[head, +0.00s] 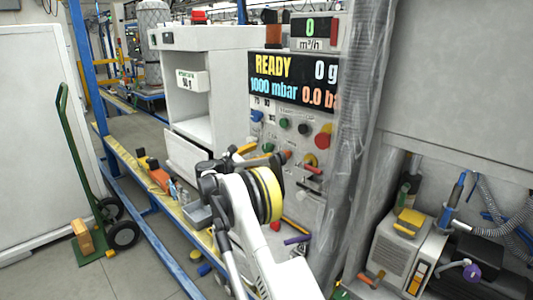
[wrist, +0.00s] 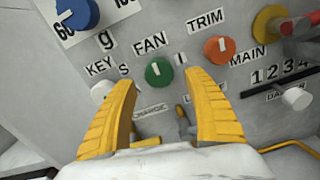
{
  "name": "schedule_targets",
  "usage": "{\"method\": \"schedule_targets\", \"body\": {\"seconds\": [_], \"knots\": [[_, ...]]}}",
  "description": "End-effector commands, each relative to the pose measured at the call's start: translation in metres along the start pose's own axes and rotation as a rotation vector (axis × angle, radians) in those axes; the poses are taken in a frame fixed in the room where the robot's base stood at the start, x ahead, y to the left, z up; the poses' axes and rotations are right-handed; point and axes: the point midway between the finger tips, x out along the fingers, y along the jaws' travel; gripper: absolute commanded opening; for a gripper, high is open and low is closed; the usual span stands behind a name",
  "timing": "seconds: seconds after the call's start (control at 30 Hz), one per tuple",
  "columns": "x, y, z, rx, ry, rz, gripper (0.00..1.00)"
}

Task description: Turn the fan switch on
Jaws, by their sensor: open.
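The fan switch is a green round knob (wrist: 159,72) with a short white mark, on a grey panel under the FAN label (wrist: 150,43) in the wrist view. A small green knob (head: 268,147) low on the panel in the head view looks like the same one. My gripper (wrist: 160,79) is open and empty, with its yellow fingers pointing at the panel. The knob shows between the fingertips, slightly above their middle. I cannot tell how far the tips are from it. In the head view my arm partly covers the panel's lower left.
An orange TRIM knob (wrist: 219,50) is close right of the right finger. A white KEY knob (wrist: 103,91) is beside the left finger. A yellow MAIN knob (wrist: 268,20) and a blue dial (wrist: 78,14) are higher. A display (head: 292,80) reads READY.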

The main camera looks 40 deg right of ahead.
Motion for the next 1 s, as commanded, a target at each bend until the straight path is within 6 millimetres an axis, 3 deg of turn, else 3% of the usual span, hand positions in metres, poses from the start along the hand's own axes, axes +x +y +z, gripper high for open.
{"method": "schedule_targets", "body": {"seconds": [0.1, 0.23, 0.6, 0.77, 0.8, 1.0], "knots": [[0.021, -0.001, -0.002, 0.0, 0.0, -0.001, 0.61], [0.035, -0.001, -0.001, 0.001, 0.0, -0.001, 0.61], [0.041, 0.0, 0.0, 0.001, 0.001, 0.001, 0.61], [0.041, 0.0, 0.0, 0.001, 0.001, 0.0, 0.13], [0.041, 0.0, 0.0, 0.001, 0.001, 0.0, 0.08], [0.041, 0.0, 0.0, 0.008, 0.001, 0.0, 0.07]]}}
